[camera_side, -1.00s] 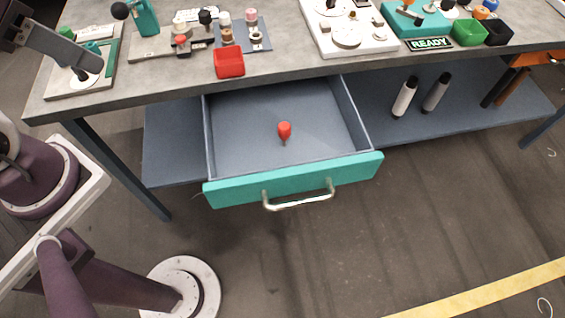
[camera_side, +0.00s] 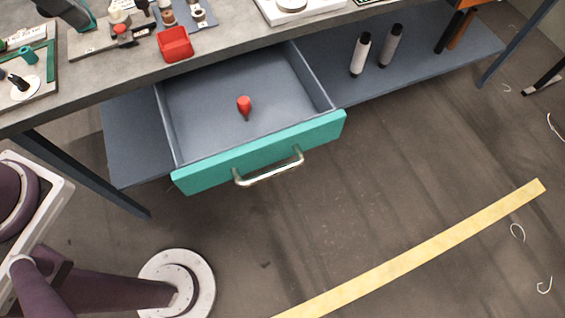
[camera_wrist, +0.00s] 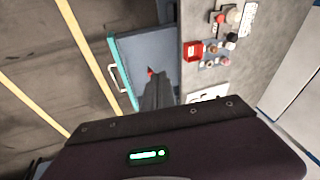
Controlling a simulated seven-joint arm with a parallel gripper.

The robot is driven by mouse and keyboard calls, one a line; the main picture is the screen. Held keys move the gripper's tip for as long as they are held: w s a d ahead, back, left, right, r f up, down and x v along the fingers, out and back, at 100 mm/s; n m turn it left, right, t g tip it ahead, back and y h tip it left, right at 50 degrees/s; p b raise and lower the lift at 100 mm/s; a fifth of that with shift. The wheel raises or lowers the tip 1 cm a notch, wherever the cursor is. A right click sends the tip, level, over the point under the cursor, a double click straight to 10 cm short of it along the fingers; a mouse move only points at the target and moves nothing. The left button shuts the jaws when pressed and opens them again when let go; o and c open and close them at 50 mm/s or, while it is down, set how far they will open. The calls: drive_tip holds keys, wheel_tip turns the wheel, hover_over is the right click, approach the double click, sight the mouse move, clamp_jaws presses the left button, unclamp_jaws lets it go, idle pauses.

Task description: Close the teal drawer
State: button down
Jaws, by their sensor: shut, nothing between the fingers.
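The teal drawer (camera_side: 262,152) is open, pulled out below the workbench. It has a teal front and a silver bar handle (camera_side: 268,170). A red pointed object (camera_side: 244,106) lies inside on the grey drawer floor. In the wrist view the drawer's teal front (camera_wrist: 122,72) and handle (camera_wrist: 115,78) show left of my gripper (camera_wrist: 158,84). My gripper's dark fingers are shut and empty. They overlap part of the drawer in that view, and I cannot tell how far they are from it. My gripper is outside the side view.
The grey workbench (camera_side: 225,50) carries a red bin (camera_side: 175,44) and several small parts above the drawer. A table leg (camera_side: 85,175) stands left of the drawer. The floor (camera_side: 370,190) in front of the drawer is clear.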

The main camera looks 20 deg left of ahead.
drive_tip(key=w+d+f+m+g, duration=0.1)
drive_tip(key=w+d+f+m, duration=0.1)
drive_tip(key=w+d+m, duration=0.3)
drive_tip(key=d+f+m, duration=0.3)
drive_tip(key=d, duration=0.4)
drive_tip(key=s+d+f+m+y, duration=0.1)
drive_tip(key=s+d+f+m, duration=0.3)
drive_tip(key=d+f, duration=0.55)
drive_tip(key=s+d+f+m+y, duration=0.1)
drive_tip(key=s+d+f+m, duration=0.1)
drive_tip(key=d+f+m, duration=0.7)
drive_tip(key=w+a+f+n, duration=0.2)
drive_tip(key=w+a+f, duration=0.2)
drive_tip(key=f, duration=0.5)
drive_tip(key=shift+w+f, duration=0.4)
drive_tip(key=shift+w, duration=0.05)
